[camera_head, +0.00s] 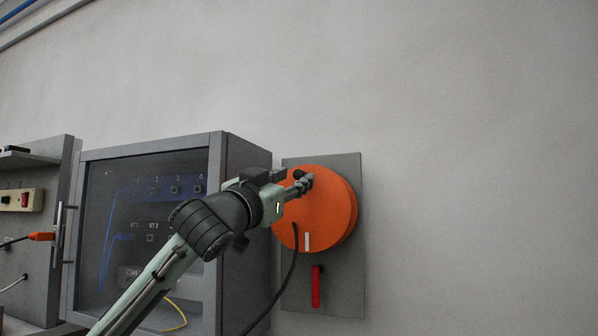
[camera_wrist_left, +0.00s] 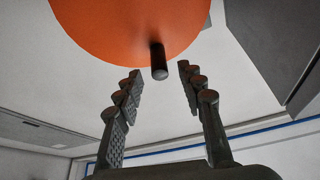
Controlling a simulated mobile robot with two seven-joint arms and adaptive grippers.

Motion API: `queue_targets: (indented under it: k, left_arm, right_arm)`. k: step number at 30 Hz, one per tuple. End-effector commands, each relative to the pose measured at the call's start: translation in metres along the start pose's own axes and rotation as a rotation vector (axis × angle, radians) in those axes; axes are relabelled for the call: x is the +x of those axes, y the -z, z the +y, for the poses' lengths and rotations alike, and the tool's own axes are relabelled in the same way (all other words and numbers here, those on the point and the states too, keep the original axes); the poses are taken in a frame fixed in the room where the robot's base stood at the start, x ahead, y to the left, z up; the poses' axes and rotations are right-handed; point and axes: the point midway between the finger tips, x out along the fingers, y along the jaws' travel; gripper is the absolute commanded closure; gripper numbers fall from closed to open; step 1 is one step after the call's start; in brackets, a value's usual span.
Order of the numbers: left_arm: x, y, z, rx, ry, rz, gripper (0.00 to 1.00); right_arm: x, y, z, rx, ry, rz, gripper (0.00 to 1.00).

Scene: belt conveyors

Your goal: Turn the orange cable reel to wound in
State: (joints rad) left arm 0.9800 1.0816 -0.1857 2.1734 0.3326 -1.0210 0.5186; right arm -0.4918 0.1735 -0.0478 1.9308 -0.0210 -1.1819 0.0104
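The orange cable reel (camera_head: 325,222) is a round drum on a grey backing plate (camera_head: 350,285) on the wall. A white mark (camera_head: 307,241) shows low on its face. A dark crank knob (camera_head: 298,174) sticks out near the upper left of the face; it also shows in the left wrist view as a dark peg (camera_wrist_left: 158,62). My left gripper (camera_head: 303,183) is at the knob, partly covering the reel. In the left wrist view its fingers (camera_wrist_left: 160,78) are spread, with the peg's end between the fingertips and gaps on both sides. My right gripper is not seen.
A grey cabinet (camera_head: 248,200) with a dark glass front stands close left of the reel, behind my left arm. A black cable (camera_head: 291,270) hangs from the reel. A red bar (camera_head: 316,287) sits below it. The wall to the right is clear.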

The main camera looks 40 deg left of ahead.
Motion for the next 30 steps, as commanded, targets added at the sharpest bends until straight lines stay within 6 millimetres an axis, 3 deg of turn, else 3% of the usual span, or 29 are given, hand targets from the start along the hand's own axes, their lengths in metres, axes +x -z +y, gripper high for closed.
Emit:
queue_targets:
  k: [7, 17, 27, 30]
  left_arm:
    - [0.032, 0.001, -0.001, 0.000, 0.001, -0.001, 0.61]
    - [0.037, -0.001, 0.000, 0.002, 0.000, 0.000, 0.61]
    - [0.036, -0.001, 0.000, 0.002, 0.001, -0.001, 1.00]
    - [0.036, -0.001, 0.000, 0.002, 0.001, -0.001, 1.00]
  right_arm:
    - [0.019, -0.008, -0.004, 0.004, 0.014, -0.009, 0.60]
    - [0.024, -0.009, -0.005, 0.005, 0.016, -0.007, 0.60]
    - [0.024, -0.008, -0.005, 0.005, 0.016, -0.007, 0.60]
    - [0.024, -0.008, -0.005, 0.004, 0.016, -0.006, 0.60]
